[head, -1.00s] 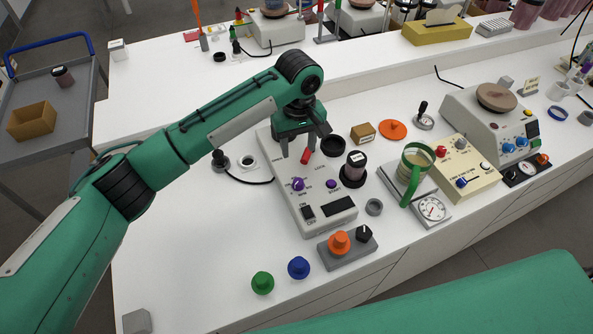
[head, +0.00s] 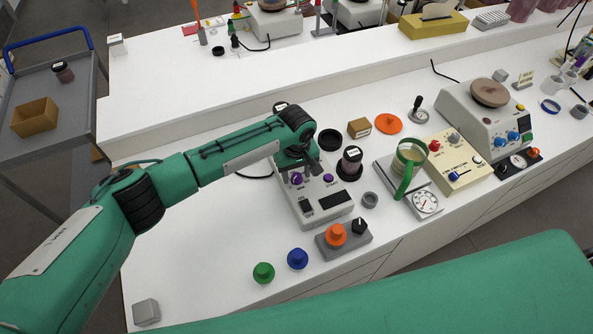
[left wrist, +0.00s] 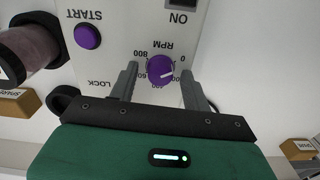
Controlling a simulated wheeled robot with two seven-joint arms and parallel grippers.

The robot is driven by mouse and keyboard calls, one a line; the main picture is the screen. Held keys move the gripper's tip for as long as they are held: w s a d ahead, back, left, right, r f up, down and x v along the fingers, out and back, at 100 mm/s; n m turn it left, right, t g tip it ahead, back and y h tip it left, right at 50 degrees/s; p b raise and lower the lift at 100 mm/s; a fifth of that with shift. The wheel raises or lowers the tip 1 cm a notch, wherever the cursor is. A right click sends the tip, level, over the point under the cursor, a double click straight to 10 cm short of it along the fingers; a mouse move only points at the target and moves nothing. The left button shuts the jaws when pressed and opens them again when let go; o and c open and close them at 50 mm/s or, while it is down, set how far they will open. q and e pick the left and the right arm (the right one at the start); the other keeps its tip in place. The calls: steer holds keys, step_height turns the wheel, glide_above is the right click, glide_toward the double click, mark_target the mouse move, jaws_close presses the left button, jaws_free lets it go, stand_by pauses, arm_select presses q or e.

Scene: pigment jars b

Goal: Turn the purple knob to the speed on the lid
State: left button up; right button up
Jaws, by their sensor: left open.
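The purple knob (head: 297,178) is on the sloped front of a white machine (head: 310,218). In the left wrist view the knob (left wrist: 161,69) sits between the two fingers of my open left gripper (left wrist: 159,77), with a gap on each side. Its white mark points roughly right in that picture; RPM numbers ring it, partly hidden by the fingers. In the head view my left gripper (head: 306,172) is at the knob and partly covers the panel. A dark jar (head: 350,164) with a white-labelled lid stands beside the machine; its label is too small to read. My right gripper is not in view.
A purple START button (head: 328,178) and an ON/OFF switch (head: 307,205) are close to the knob. A grey box with an orange knob (head: 336,234) stands in front.

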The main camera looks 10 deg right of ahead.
arm_select(q)
steer(key=c, duration=1)
